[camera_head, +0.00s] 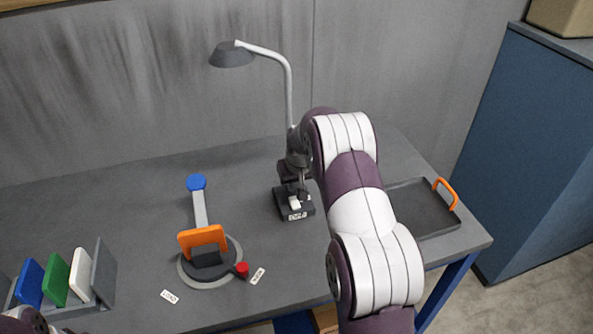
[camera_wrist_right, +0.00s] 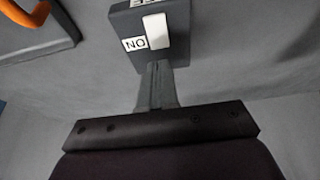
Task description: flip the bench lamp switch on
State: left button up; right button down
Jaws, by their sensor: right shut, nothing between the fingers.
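The bench lamp (camera_head: 290,85) stands at the back of the bench, its grey shade (camera_head: 232,55) pointing down, with no visible glow. A dark switch box (camera_head: 283,210) with a white rocker (camera_head: 295,203) and a label on its front sits below the lamp. In the right wrist view the rocker (camera_wrist_right: 157,31) lies beside an "ON" label (camera_wrist_right: 134,44). My right gripper (camera_head: 303,190) is shut and empty, its fingertips (camera_wrist_right: 158,66) close to the box's rocker; whether they touch is unclear. My left gripper is out of view; only part of my left arm shows at the lower left corner.
A round fixture (camera_head: 228,270) with an orange block (camera_head: 202,238) and a blue-ended lever (camera_head: 197,183) stands left of the switch. A rack (camera_head: 103,275) of coloured plates is at far left. A dark tray (camera_head: 420,212) with an orange handle lies right.

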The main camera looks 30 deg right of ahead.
aim_at(293, 196)
jog(key=shift+s+x, duration=0.15)
jog(key=shift+x, duration=0.65)
jog(key=shift+s+x, duration=0.15)
jog(key=shift+x, duration=0.7)
jog(key=shift+a+f, duration=0.1)
jog(key=shift+f, duration=0.1)
jog(key=shift+f+b, duration=0.3)
jog(key=shift+f, duration=0.15)
jog(key=shift+w+r, duration=0.1)
jog(key=shift+r, duration=0.2)
jog(key=shift+f, duration=0.1)
jog(key=shift+p, duration=0.3)
